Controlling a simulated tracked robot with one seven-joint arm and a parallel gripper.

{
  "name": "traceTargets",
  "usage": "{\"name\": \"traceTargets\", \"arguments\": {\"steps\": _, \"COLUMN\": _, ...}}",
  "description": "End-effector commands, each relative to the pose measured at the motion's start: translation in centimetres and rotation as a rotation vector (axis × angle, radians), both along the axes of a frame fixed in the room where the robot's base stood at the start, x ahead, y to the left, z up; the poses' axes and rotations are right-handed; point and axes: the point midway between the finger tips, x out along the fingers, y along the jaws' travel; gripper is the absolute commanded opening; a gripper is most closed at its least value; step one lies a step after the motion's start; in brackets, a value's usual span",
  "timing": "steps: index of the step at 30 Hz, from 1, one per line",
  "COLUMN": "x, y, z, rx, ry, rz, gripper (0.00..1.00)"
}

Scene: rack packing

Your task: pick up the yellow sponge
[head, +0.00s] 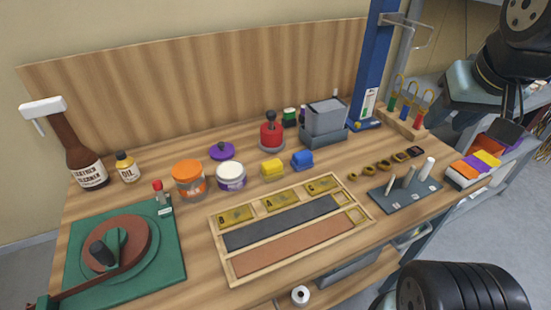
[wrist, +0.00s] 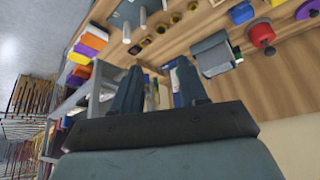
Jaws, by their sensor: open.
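A small yellow block (head: 272,168), which looks like the sponge, lies on the wooden workbench beside a blue block (head: 302,160). In the head view my gripper (head: 510,132) is at the far right, near the bin and well apart from the yellow block on the bench. A yellow edge (wrist: 277,2) shows at the top of the wrist view.
A wooden tray (head: 226,258) with compartments lies in front of the yellow block. A blue post (head: 376,60) rises between my gripper and the bench's back.

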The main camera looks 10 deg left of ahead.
Motion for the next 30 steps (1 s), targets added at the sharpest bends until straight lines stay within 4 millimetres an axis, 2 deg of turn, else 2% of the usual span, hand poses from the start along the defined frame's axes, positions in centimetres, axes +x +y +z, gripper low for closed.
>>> {"name": "traceTargets", "arguments": {"steps": 2, "x": 0.0, "y": 0.0, "z": 0.0, "rx": 0.000, "ry": 0.000, "rz": 0.000, "gripper": 0.43}}
{"name": "traceTargets", "arguments": {"steps": 7, "x": 0.4, "y": 0.3, "z": 0.1, "rx": 0.001, "ry": 0.009, "rz": 0.012, "gripper": 0.58}}
{"name": "traceTargets", "arguments": {"steps": 10, "x": 1.5, "y": 1.3, "z": 0.1, "rx": 0.004, "ry": 0.034, "rz": 0.041, "gripper": 0.67}}
{"name": "traceTargets", "arguments": {"steps": 18, "x": 6.3, "y": 7.5, "z": -0.7, "rx": 0.002, "ry": 0.158, "rz": 0.178, "gripper": 0.92}}
{"name": "traceTargets", "arguments": {"steps": 23, "x": 8.7, "y": 12.2, "z": -1.9, "rx": -0.011, "ry": 0.234, "rz": 0.264, "gripper": 0.92}}
{"name": "traceTargets", "arguments": {"steps": 30, "x": 11.0, "y": 20.3, "z": -4.8, "rx": -0.052, "ry": 0.346, "rz": 0.390, "gripper": 0.92}}
